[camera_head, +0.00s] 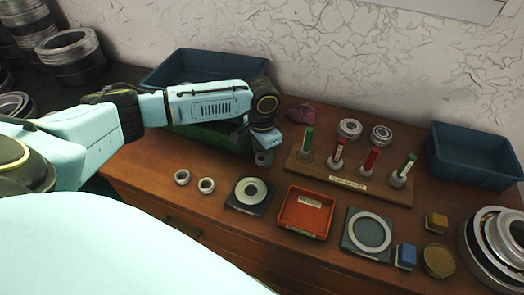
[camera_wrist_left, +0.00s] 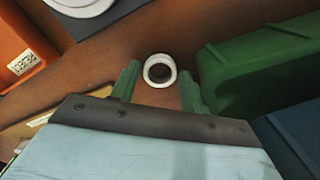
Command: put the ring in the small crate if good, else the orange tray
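A small pale ring (camera_head: 263,158) stands on the wooden table beneath my left gripper (camera_head: 258,143). In the left wrist view the ring (camera_wrist_left: 160,71) shows near and between the two green fingertips (camera_wrist_left: 160,78), with a gap on each side. My left gripper is open and holds nothing. The orange tray (camera_head: 306,212), with a label inside, lies to the right and nearer; its corner (camera_wrist_left: 20,58) shows in the wrist view. A green crate (camera_head: 207,134) is beside the gripper, partly hidden by my arm; its wall (camera_wrist_left: 265,60) fills the wrist view's right. My right gripper is out of view.
Blue crates stand at the back (camera_head: 205,65) and right (camera_head: 475,155). A wooden rack (camera_head: 350,180) holds red and green handled gauges. Two small rings (camera_head: 182,177) (camera_head: 206,185) lie left. Dark plates with larger rings (camera_head: 250,190) (camera_head: 370,232) flank the orange tray.

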